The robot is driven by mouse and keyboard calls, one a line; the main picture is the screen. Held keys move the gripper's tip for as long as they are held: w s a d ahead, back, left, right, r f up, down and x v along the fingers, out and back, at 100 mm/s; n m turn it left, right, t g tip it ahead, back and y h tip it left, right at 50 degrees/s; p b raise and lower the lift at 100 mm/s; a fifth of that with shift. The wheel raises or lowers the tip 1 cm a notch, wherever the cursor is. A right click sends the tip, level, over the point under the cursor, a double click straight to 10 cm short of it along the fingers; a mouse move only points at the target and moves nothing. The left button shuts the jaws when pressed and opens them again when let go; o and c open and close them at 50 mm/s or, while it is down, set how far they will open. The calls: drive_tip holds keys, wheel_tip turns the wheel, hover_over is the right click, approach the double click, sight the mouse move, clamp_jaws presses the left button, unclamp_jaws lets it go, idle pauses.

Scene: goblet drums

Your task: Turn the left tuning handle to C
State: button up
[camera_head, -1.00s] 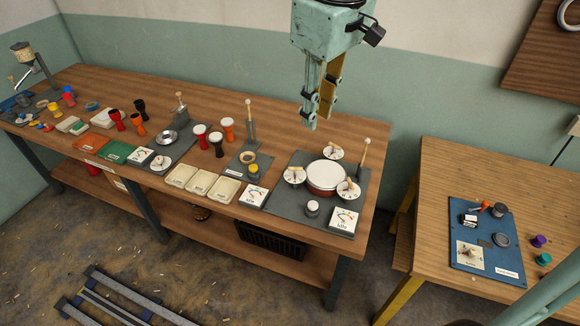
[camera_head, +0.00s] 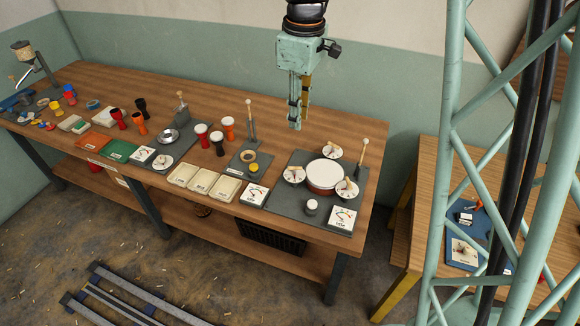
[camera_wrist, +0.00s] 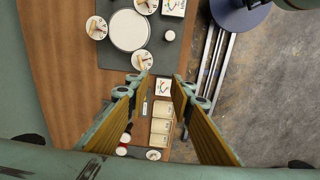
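The tuning stand is a dark grey plate (camera_head: 288,208) with a round white-topped drum (camera_head: 325,175). Three white dials with wooden handles surround the drum. The left tuning handle (camera_head: 293,174) sits on the dial left of the drum; it also shows below the drum in the wrist view (camera_wrist: 141,61). Its letters are too small to read. The back handle (camera_head: 332,152) and right handle (camera_head: 347,189) stand apart from it. My gripper (camera_head: 295,122) hangs above the bench, pointing down. In the wrist view my gripper (camera_wrist: 161,82) is open, with nothing between its fingers.
A gauge (camera_head: 341,219) and white knob (camera_head: 312,206) are at the stand's front. An upright wooden-tipped stick (camera_head: 361,155) rises at its right. Another gauge (camera_head: 254,194), cream trays (camera_head: 202,182) and several goblet drums (camera_head: 217,143) lie left. Open air surrounds my gripper.

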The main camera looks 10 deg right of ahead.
sight(289, 168)
drive_tip(key=w+f+n+p, duration=0.1)
drive_tip(key=w+f+n, duration=0.1)
drive_tip(key=w+f, duration=0.3)
drive_tip(key=w+f+n+g+p, duration=0.1)
drive_tip(key=w+f, duration=0.4)
drive_tip(key=f, duration=0.6)
drive_tip(key=shift+f+n+p, duration=0.25)
drive_tip(key=shift+n+p, duration=0.35)
drive_tip(key=shift+p, duration=0.2)
drive_tip(key=shift+f, duration=0.15)
drive_tip(key=shift+s+a+f+p, duration=0.1)
drive_tip(key=shift+f+p, duration=0.05)
drive_tip(key=shift+f, duration=2.1)
drive_tip(key=shift+s+d+f+p, duration=0.1)
drive_tip(key=shift+s+f+p, duration=0.1)
drive_tip(key=shift+f, duration=2.05)
drive_tip(key=shift+s+a+f+p, duration=0.1)
drive_tip(key=shift+f+p, duration=0.05)
drive_tip(key=shift+f, duration=2.1)
clamp_jaws()
